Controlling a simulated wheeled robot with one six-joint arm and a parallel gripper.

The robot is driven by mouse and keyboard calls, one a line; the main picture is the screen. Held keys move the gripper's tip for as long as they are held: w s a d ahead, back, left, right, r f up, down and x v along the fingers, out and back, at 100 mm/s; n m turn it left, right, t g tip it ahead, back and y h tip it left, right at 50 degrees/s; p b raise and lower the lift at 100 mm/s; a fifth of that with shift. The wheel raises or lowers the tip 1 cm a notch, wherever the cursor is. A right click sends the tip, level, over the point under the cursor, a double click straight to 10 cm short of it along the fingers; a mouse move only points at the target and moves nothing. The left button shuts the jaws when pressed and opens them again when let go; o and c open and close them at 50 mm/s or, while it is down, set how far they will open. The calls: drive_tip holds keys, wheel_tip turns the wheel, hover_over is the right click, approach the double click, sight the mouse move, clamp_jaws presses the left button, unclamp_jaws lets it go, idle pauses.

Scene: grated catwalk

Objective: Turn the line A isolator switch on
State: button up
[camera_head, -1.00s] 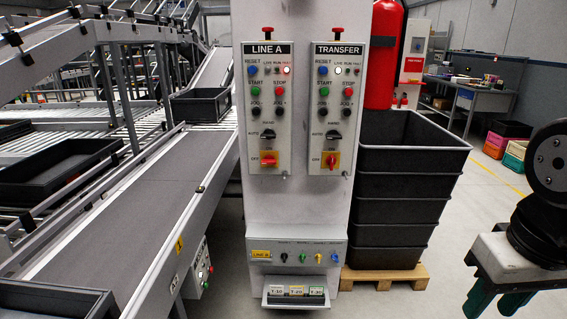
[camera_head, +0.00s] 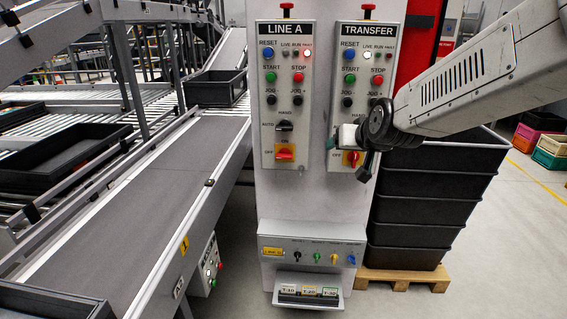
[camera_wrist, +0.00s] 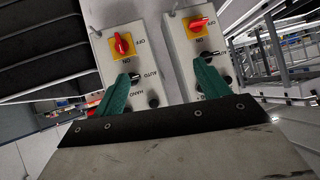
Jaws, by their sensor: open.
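The LINE A isolator (camera_head: 285,152) is a red rotary handle on a yellow plate, low on the LINE A panel (camera_head: 264,100). Its handle lies roughly level, turned towards OFF. It also shows in the wrist view, upside down at upper right (camera_wrist: 198,22). My gripper (camera_head: 350,150) is open and empty, in front of the lower TRANSFER panel, right of the LINE A isolator. In the wrist view its green fingers (camera_wrist: 162,85) are spread, pointing at the two panels; no contact shows. The TRANSFER isolator (camera_head: 353,158) is partly hidden by my gripper; its handle stands upright.
The TRANSFER panel (camera_head: 350,95) stands beside LINE A. Red mushroom buttons top both panels. A conveyor (camera_head: 140,200) runs at left. Stacked black crates (camera_head: 425,215) on a pallet stand at right.

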drive_tip(key=w+a+f+t, duration=0.3)
drive_tip(key=w+a, duration=0.3)
drive_tip(key=w, duration=0.2)
drive_tip(key=m+t+h, duration=0.1)
drive_tip(key=t, duration=0.4)
approach(284, 156)
drive_tip(key=w+d+r, duration=0.2)
drive_tip(key=w+r, duration=0.1)
drive_tip(key=w, duration=0.1)
drive_tip(key=s+a+f+t+h, duration=0.2)
drive_tip(key=a+f+t, duration=0.15)
drive_tip(key=f, duration=0.35)
drive_tip(key=shift+m, duration=0.3)
drive_tip(key=x, duration=0.7)
drive_tip(key=shift+d+r, duration=0.2)
drive_tip(key=shift+r, duration=0.05)
drive_tip(key=c, duration=1)
